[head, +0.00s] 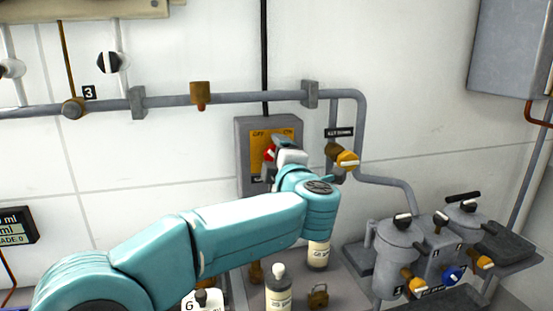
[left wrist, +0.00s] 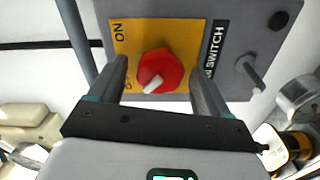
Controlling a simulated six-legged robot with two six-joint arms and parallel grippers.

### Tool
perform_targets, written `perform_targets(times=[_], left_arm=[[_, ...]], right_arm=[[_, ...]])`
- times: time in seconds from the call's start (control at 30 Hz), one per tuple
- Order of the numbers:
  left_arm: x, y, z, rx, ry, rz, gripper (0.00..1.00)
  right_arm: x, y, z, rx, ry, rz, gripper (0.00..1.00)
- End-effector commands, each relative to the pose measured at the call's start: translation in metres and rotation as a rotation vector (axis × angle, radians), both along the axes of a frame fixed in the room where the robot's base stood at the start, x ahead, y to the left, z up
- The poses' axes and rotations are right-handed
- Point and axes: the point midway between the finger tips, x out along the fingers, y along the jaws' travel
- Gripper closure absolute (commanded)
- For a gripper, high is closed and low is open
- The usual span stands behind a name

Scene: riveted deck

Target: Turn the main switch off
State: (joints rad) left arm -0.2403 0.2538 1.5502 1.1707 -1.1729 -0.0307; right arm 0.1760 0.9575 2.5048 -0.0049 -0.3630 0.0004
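The main switch is a red knob (left wrist: 163,68) with a white pointer on an orange plate (left wrist: 195,35), set in a grey box (head: 245,180) on the wall. In the left wrist view, ON is printed at the plate's upper left and a partly hidden label starting with O at its lower left. The pointer is turned to the lower left, towards that label. My left gripper (left wrist: 158,72) is open, one finger each side of the knob, with gaps showing. In the head view the gripper (head: 278,148) partly covers the knob. My right gripper is not in view.
Bottles (head: 279,290) and a padlock (head: 318,295) stand below. Grey canisters (head: 396,250) stand at the lower right.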

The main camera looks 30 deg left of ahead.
Motion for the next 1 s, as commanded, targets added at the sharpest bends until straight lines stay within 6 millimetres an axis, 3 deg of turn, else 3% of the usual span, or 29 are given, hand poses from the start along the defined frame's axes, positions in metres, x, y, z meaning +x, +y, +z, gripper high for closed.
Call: perform_targets(times=[0.27,0.7,1.0], left_arm=[[-0.011,-0.014,0.000,0.000,-0.002,-0.003,0.22],[-0.083,-0.098,0.000,0.001,-0.002,-0.006,0.22],[-0.105,-0.123,0.000,0.001,-0.001,-0.001,0.22]], right_arm=[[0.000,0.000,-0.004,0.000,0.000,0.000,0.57],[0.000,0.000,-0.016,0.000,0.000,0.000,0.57],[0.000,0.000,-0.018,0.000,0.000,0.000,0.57]])
